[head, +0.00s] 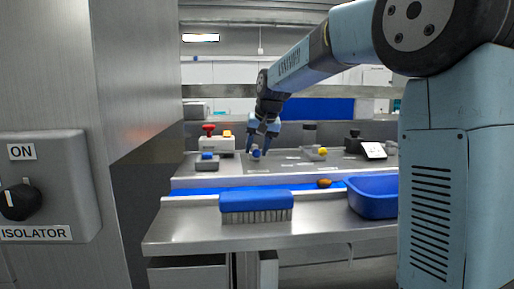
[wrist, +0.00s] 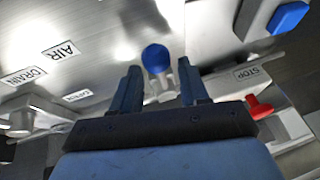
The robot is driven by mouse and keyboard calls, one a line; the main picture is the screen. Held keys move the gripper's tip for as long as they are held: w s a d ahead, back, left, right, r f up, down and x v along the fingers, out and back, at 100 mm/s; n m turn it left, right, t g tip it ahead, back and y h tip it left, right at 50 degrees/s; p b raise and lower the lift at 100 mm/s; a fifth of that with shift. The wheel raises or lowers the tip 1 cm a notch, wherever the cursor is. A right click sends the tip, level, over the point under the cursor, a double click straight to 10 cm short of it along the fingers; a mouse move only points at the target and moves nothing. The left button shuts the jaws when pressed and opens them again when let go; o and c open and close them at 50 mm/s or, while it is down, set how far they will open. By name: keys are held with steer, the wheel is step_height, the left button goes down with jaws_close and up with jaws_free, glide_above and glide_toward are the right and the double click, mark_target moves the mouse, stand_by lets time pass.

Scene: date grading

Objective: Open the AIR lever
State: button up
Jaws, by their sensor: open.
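The AIR lever has a round blue knob (wrist: 156,58) and sits on a metal panel near the AIR label (wrist: 61,50) in the wrist view. In the head view its blue knob (head: 256,153) shows small at my gripper's tips. My gripper (wrist: 160,82) is open, with the lever's knob just beyond and between its two fingertips. In the head view my gripper (head: 262,146) points down over the panel. I cannot tell whether the fingers touch the lever. The lower part of the lever is partly hidden between the fingers.
A blue brush (head: 256,203) and a blue crate (head: 371,181) stand on the front bench. A yellow knob (head: 323,151) is right. An isolator switch (head: 20,202) is at left.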

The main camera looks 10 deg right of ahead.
jaws_close()
steer(key=shift+f, duration=0.2)
stand_by(0.5)
